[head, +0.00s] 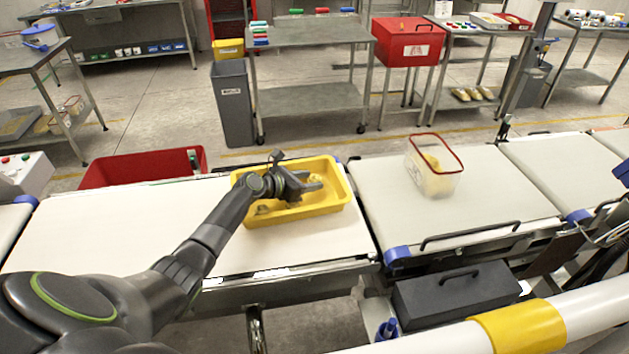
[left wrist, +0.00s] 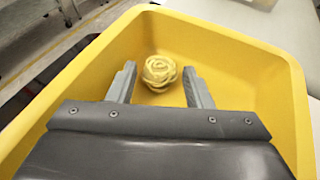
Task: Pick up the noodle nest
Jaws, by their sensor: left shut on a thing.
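A pale yellow noodle nest (left wrist: 160,72) shows in the left wrist view between the two fingertips of my left gripper (head: 316,183). My left gripper is shut on this nest, inside the yellow tray (head: 340,203). In the head view the fingers hide most of the nest. Another pale piece (head: 263,209) shows at the tray's near left corner, partly behind my arm. The tray sits on the white belt (head: 110,235). My right gripper is in neither view.
A clear tub with a red rim (head: 432,180) stands on the belt section to the right, with something yellow inside. A red bin (head: 140,168) lies behind the belt at the left. A dark grey box (head: 455,292) sits in front. The belt left of the tray is clear.

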